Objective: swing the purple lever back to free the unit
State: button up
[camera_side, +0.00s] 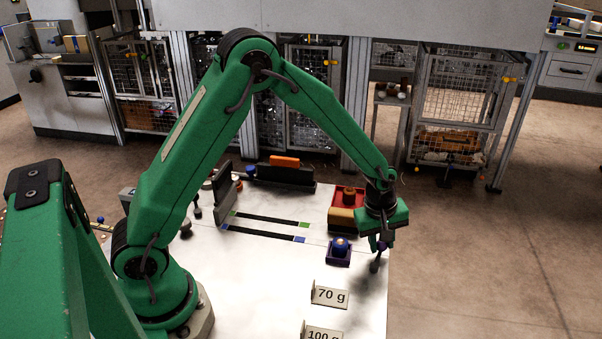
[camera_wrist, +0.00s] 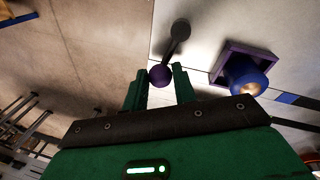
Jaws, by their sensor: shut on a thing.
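The purple lever shows in the wrist view as a round purple knob (camera_wrist: 160,76) on a dark arm that runs up to a dark rounded end. It also shows in the side view (camera_side: 376,264), standing near the right edge of the white table. My gripper (camera_side: 381,241) points down over it, and its two green fingers are shut on the knob, one at each side, in the wrist view (camera_wrist: 160,80). I cannot tell how the lever holds the unit.
Red and yellow trays (camera_side: 343,218) stand just behind the purple one. Dark strips (camera_side: 262,232) with green and blue ends lie on the white table (camera_side: 255,280). Signs reading 70 g (camera_side: 330,294) and 100 g (camera_side: 323,332) stand in front. The table's right edge is close.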

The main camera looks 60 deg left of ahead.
aim_at(381, 247)
jog(key=shift+w+d+m, duration=0.25)
jog(key=shift+d+m, duration=0.2)
jog(key=shift+m, duration=0.65)
jog(key=o, duration=1)
jog(key=shift+r, duration=0.1)
jog(key=shift+s+a+r, duration=0.1)
jog(key=shift+s+r, duration=0.1)
jog(key=shift+r, duration=1)
jog(key=shift+s+r, duration=0.2)
jog(key=shift+r, duration=0.95)
jog(key=shift+s+a+r, duration=0.1)
jog(key=shift+s+r, duration=0.1)
jog(key=shift+r, duration=1)
jog(key=shift+s+r, duration=0.1)
jog(key=shift+r, duration=0.15)
